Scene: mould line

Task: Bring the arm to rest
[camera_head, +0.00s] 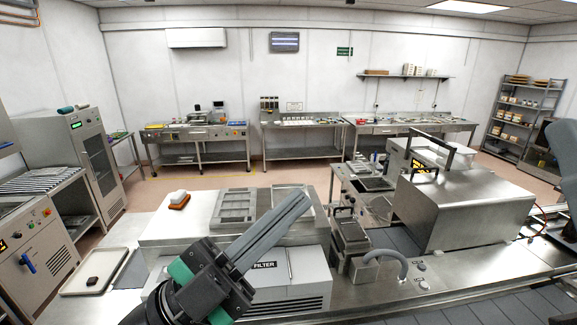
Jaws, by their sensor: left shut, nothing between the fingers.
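My left gripper (298,204) reaches up from the bottom of the head view, with its long grey fingers pointing up and to the right. The fingers are closed together with nothing between them. My right gripper does not show.
A grey compartment tray (235,207) and an orange-brown brush-like block (179,203) lie on the bench. A steel hooded machine (465,210) stands right, beside a dark mould-like block (349,233). Open floor lies behind.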

